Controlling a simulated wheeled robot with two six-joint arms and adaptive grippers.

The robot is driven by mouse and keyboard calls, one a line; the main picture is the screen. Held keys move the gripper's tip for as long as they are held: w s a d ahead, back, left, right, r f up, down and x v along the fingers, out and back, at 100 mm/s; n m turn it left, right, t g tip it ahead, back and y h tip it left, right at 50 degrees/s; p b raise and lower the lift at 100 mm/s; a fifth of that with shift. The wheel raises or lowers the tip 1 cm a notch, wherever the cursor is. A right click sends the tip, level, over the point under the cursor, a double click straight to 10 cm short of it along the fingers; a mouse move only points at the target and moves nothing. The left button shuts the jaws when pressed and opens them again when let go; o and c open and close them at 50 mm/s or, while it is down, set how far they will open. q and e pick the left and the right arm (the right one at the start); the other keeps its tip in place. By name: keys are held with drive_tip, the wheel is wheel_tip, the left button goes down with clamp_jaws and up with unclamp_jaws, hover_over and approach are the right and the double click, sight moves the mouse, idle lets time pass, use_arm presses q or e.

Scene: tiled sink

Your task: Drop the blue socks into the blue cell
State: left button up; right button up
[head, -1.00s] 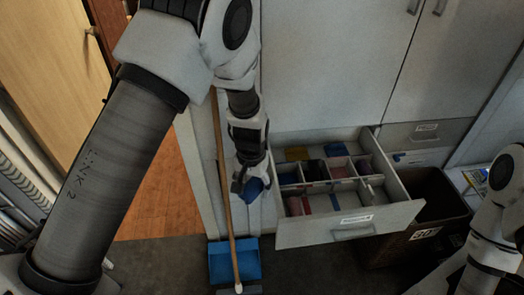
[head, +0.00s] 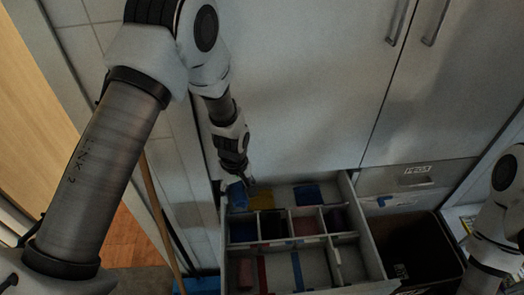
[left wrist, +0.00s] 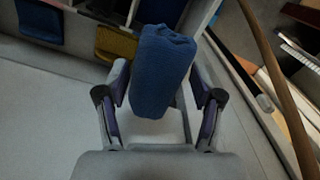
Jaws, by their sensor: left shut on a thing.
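My left gripper (head: 243,184) is shut on the rolled blue socks (head: 237,195), at the back left corner of the open drawer. In the left wrist view the socks (left wrist: 158,72) stand out between the two fingers (left wrist: 160,100). The drawer (head: 352,212) is split into cells, with a blue panel (head: 307,195) and a yellow panel (head: 262,198) in its back part. These panels also show in the left wrist view, blue (left wrist: 40,22) and yellow (left wrist: 116,43). The right gripper is out of view.
A dark bin (head: 420,250) stands right of the drawer. A long wooden stick (head: 162,215) leans on the left. Tall cabinet doors (head: 300,80) rise behind the drawer. Several small items lie in the middle and front cells.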

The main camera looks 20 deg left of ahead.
sight(235, 188)
use_arm(q)
drive_tip(key=shift+a+f, duration=0.1)
drive_tip(key=f+b, duration=0.1)
drive_tip(key=s+f+b, duration=0.1)
drive_tip(key=b, duration=0.1)
drive_tip(key=shift+s+a+f, duration=0.1)
drive_tip(key=shift+s+f, duration=0.15)
drive_tip(key=shift+f, duration=0.1)
drive_tip(key=f+b, duration=0.2)
drive_tip(key=shift+w+f+b, duration=0.25)
drive_tip(key=shift+f+b, duration=0.05)
drive_tip(key=shift+b, duration=0.05)
drive_tip(key=o, duration=1.1)
drive_tip(key=shift+o, duration=0.5)
drive_tip(key=shift+w+f, duration=0.1)
drive_tip(key=shift+w, duration=0.05)
wheel_tip(235, 188, up, 12)
drive_tip(key=shift+r, duration=0.1)
